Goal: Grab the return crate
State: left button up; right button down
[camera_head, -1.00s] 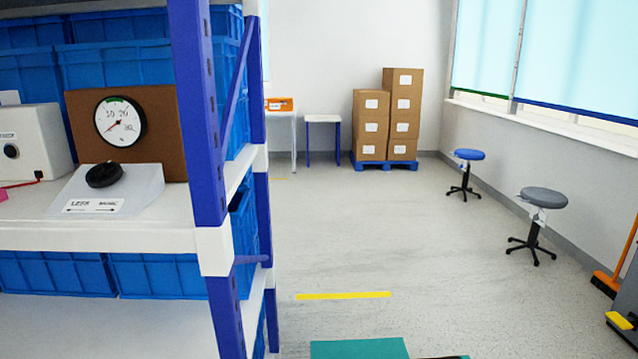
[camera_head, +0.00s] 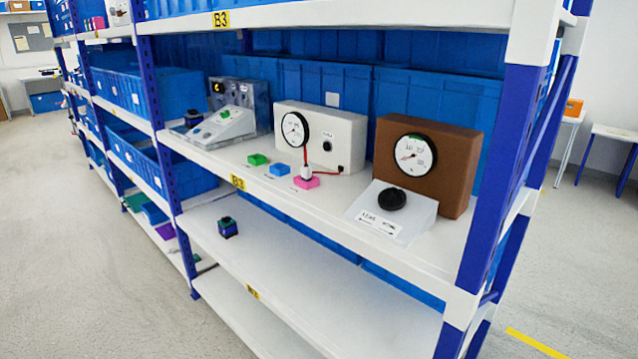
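No crate in view carries a readable "return" label, so I cannot tell which one is the return crate. Large blue crates stand at the back of the shelf, one of them (camera_head: 325,88) behind the white box. An open blue crate (camera_head: 158,92) sits on the shelf further left, with another (camera_head: 140,160) below it. Neither of my grippers shows in the head view.
The blue and white rack (camera_head: 440,255) fills the middle. Its shelf holds a brown gauge box (camera_head: 447,150), a black knob (camera_head: 392,199) on a sloped base, a white gauge box (camera_head: 345,135) and small coloured blocks. Floor is free at left (camera_head: 80,230) and at right (camera_head: 590,270).

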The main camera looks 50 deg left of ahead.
aim_at(154, 215)
jog(key=u, duration=2.5)
jog(key=i+j+u, duration=0.25)
jog(key=i, duration=0.35)
jog(key=i+u, duration=0.3)
jog(key=i, duration=1.75)
